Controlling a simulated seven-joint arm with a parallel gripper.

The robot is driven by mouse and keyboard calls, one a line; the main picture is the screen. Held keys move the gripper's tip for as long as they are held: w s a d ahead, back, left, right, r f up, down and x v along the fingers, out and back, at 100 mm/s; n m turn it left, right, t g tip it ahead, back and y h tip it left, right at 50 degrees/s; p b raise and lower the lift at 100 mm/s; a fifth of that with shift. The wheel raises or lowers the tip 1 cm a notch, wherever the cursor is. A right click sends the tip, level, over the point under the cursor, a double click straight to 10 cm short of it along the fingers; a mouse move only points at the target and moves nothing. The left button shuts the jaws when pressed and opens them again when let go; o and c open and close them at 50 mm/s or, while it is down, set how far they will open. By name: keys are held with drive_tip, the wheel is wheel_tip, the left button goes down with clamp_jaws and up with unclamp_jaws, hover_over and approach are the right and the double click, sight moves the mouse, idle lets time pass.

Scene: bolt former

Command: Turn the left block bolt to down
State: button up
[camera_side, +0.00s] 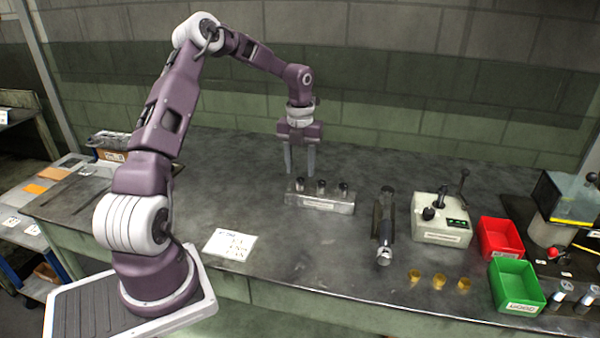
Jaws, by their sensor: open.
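A grey metal block (325,203) with a white label on its front sits on the bench and carries three dark upright bolts in a row. The left block bolt (299,185) stands at the block's left end. My gripper (300,170) points straight down with its two fingers apart, empty. The fingertips are above or just behind the left bolt, one to either side of it in the picture. I cannot tell the exact gap in depth. The middle bolt (320,186) and right bolt (343,188) stand clear of the fingers.
Right of the block are a metal cylinder fixture (384,228), a control box (440,224) with levers, a red bin (501,238) and a green bin (516,285). Several brass pieces (438,281) lie in front. A paper sheet (230,244) lies left; the bench around it is clear.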

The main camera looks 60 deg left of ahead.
sight(301, 180)
wheel_tip(301, 180, up, 5)
drive_tip(key=shift+f, duration=0.1)
drive_tip(key=shift+d, duration=0.15)
drive_tip(key=s+d+r+n+t+y, duration=0.1)
drive_tip(key=s+d+r+n, duration=0.3)
drive_tip(key=d+r+n, duration=0.3)
drive_tip(key=s+d+r+n+t+y, duration=0.1)
drive_tip(key=s+d+r+n+y, duration=0.1)
drive_tip(key=s+d+r+n, duration=0.5)
drive_tip(key=s+d+n+t+h, duration=0.3)
drive_tip(key=s+d+n, duration=0.9)
drive_tip(key=s+n, duration=0.1)
drive_tip(key=shift+s+d+t, duration=0.3)
drive_tip(key=shift+s+d, duration=0.1)
drive_tip(key=shift+s, duration=0.15)
